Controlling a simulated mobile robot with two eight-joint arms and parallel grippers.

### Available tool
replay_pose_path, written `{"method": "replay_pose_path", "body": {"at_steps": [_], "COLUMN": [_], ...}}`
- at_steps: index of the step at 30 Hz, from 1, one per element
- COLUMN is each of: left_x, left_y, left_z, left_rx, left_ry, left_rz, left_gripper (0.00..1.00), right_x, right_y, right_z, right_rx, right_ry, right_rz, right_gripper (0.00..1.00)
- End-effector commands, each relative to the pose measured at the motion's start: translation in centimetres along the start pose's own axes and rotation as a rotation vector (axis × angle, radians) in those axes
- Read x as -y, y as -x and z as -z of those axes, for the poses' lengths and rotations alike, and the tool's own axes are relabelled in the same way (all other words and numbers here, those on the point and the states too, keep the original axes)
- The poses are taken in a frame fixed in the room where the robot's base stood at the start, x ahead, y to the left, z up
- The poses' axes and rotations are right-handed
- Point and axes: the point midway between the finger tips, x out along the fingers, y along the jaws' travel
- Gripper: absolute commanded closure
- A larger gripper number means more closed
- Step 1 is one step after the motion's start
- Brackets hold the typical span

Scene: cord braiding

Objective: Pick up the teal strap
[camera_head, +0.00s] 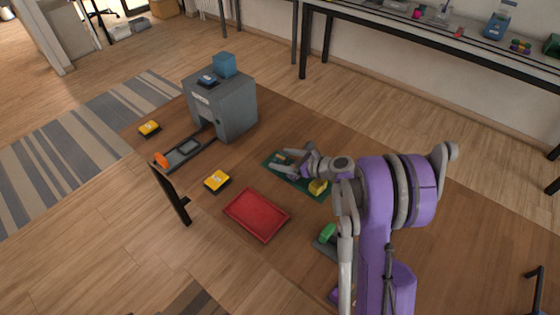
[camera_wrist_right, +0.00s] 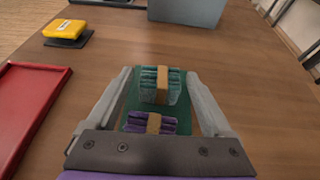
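The teal strap (camera_wrist_right: 150,92) is a ribbed bundle with a tan band around its middle. It lies at the far part of a green mat (camera_wrist_right: 129,104) in the right wrist view. My right gripper (camera_wrist_right: 159,74) is open, with one finger on each side of the teal strap and small gaps to both. A purple strap (camera_wrist_right: 139,125) with a tan band lies nearer the wrist, partly hidden by the gripper body. In the head view my right gripper (camera_head: 277,165) is low over the green mat (camera_head: 320,195). My left gripper does not show.
A red tray (camera_head: 256,215) lies left of the mat, with a yellow item (camera_head: 217,180) on a dark pad beyond it. A grey machine (camera_head: 223,105) stands behind. A yellow block (camera_head: 318,187) is on the mat's right part. A green piece (camera_head: 327,232) lies nearer.

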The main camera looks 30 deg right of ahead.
Motion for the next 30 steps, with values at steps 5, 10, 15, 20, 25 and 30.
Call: {"method": "replay_pose_path", "body": {"at_steps": [5, 10, 15, 20, 25, 30], "left_x": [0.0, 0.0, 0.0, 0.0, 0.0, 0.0], "left_y": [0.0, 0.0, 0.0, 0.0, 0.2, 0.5], "left_z": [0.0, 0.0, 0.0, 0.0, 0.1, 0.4], "left_rx": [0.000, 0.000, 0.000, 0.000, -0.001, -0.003], "left_ry": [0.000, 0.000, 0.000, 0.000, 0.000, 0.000], "left_rz": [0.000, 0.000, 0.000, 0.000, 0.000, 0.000], "left_gripper": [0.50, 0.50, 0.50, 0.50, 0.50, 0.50], "right_x": [0.0, 0.0, 0.0, 0.0, 0.0, 0.0], "right_y": [0.0, 0.0, 0.0, 0.1, 0.9, 2.4], "right_z": [0.0, 0.0, 0.0, -0.2, -2.2, -5.5], "right_rx": [0.000, 0.000, 0.000, 0.000, 0.000, 0.000], "right_ry": [0.000, 0.000, 0.000, 0.000, 0.000, 0.000], "right_rz": [0.000, 0.000, 0.000, 0.000, 0.001, 0.001], "right_gripper": [0.49, 0.80, 0.95, 0.95, 0.95, 0.95]}}
